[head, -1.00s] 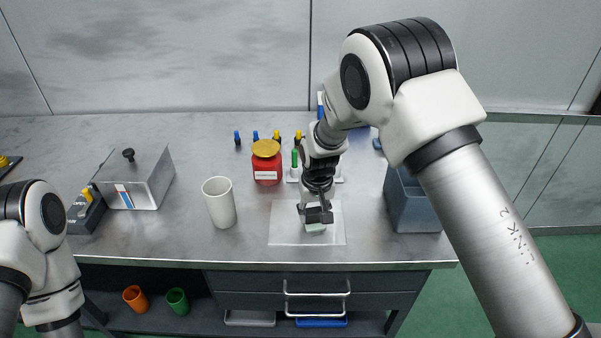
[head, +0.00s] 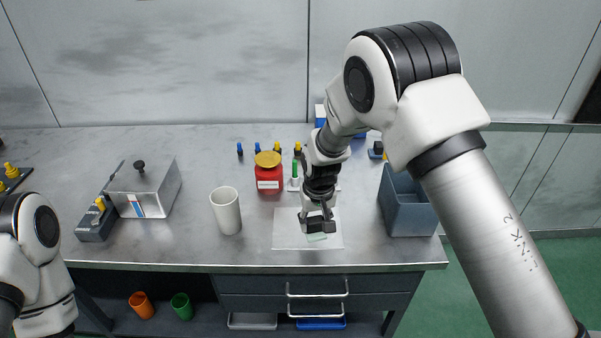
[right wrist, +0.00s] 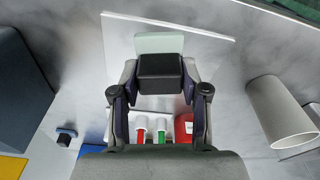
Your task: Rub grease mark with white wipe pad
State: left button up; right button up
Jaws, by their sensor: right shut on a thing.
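My right gripper (head: 319,224) is shut on a black block (right wrist: 160,72), which sits between its two fingers in the right wrist view. A thin pale greenish-white pad (right wrist: 160,41) shows at the far end of this block; it looks like the wipe pad with the block as its grip. In the head view the pad (head: 317,238) shows just under the gripper, low over or on a whitish sheet (head: 286,236). I cannot tell if it touches. I make out no grease mark; it may be hidden under the pad or gripper. My left gripper is out of view.
A white cup (head: 226,211) stands left of the sheet, and a red jar (head: 268,176) with a yellow lid behind it. A blue-grey bin (head: 409,207) stands to the right. A metal box (head: 146,188) is at the left. The bench's front edge is close to the sheet.

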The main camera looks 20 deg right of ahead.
notch_tip(320, 180, up, 2)
jog(key=shift+s+r+p, duration=0.15)
jog(key=shift+p, duration=0.45)
jog(key=shift+r+p, duration=0.6)
jog(key=shift+r, duration=0.1)
